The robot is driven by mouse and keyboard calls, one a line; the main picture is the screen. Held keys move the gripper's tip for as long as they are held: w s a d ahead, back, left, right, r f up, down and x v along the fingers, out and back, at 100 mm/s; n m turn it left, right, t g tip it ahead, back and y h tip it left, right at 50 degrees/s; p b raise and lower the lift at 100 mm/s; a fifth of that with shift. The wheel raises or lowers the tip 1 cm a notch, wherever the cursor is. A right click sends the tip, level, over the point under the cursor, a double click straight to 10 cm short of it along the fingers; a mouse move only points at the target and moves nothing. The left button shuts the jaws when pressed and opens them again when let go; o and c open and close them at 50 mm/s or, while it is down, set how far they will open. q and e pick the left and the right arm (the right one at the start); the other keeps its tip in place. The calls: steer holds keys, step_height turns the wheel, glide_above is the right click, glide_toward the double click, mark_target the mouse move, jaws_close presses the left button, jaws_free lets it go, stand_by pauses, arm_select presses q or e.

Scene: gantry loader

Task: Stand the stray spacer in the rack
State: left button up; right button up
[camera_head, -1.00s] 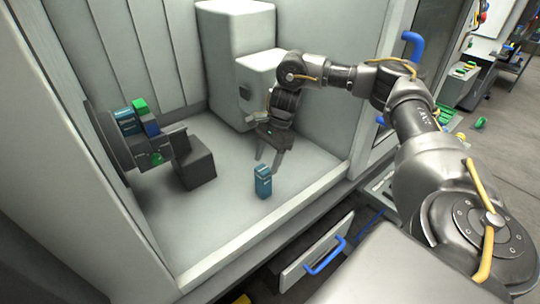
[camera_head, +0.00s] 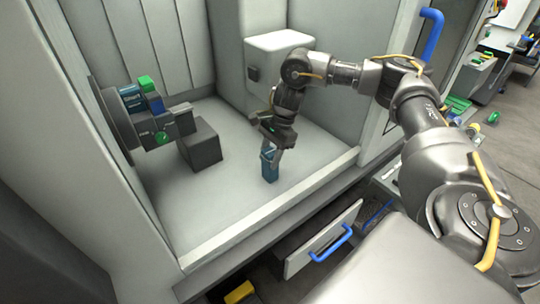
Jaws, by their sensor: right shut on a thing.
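A teal-blue block (camera_head: 270,172), which looks like the stray spacer, stands upright on the pale floor of the machine enclosure. My right gripper (camera_head: 271,154) points down from above and is shut on the upper part of this block. The block's base appears to be at the floor; any small gap is too small to tell. No rack can be made out for certain. My left gripper is not in view.
A dark round chuck (camera_head: 113,110) with blue and green blocks is on the left wall. A dark box (camera_head: 201,147) stands beside it. A pale cabinet (camera_head: 281,42) is behind my arm. An open drawer (camera_head: 312,240) with a blue handle juts out below the front sill.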

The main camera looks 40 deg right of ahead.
steer(key=shift+d+r+p, duration=0.1)
steer(key=shift+r+p, duration=0.25)
steer(key=shift+r, duration=0.05)
stand_by(0.7)
steer(key=shift+r+p, duration=2.45)
steer(key=shift+r, duration=0.7)
steer(key=shift+f, duration=0.15)
